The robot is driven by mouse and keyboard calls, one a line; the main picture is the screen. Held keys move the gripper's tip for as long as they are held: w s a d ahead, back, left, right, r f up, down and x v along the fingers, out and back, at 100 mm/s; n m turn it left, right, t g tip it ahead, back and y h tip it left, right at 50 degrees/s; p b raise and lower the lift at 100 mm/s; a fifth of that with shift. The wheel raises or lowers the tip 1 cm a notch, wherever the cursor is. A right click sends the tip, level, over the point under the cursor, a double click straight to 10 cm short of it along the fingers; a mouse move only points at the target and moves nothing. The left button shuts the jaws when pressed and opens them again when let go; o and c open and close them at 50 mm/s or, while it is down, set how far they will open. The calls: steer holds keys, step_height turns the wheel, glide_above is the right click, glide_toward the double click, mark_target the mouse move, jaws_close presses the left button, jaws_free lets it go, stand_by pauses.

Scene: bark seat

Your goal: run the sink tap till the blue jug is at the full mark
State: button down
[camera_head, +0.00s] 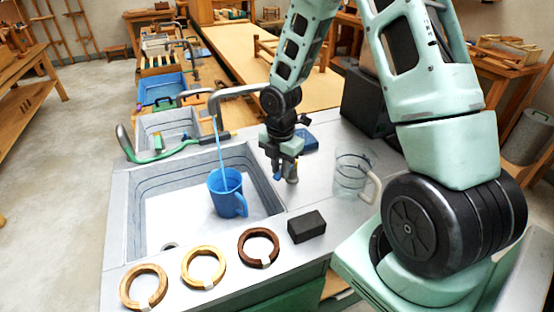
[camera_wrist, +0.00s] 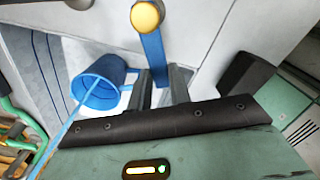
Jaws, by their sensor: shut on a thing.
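The blue jug (camera_head: 225,195) stands upright in the sink basin (camera_head: 150,185), below the sink tap (camera_head: 240,91). A thin blue stream of water (camera_head: 219,140) runs from the spout into the jug's mouth. The jug and stream also show in the wrist view (camera_wrist: 100,82). The full mark and the water level cannot be made out. My gripper (camera_head: 288,175) is right of the basin, low over the counter. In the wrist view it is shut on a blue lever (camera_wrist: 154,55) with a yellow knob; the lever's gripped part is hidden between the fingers.
A clear jug with a pale handle (camera_head: 352,176) stands right of my gripper. A black block (camera_head: 307,227) and three split wooden rings (camera_head: 203,268) lie along the counter's front. A green hose (camera_head: 165,154) crosses the basin's back left. A dark box (camera_head: 367,100) stands behind.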

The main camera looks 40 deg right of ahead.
steer(key=shift+s+d+n+p, duration=0.15)
steer(key=shift+s+n+p, duration=0.35)
steer(key=shift+n, duration=0.4)
steer(key=c, duration=1.3)
jaws_free()
step_height(320, 180, up, 17)
steer(key=shift+r+p, duration=0.2)
steer(key=shift+p, duration=0.9)
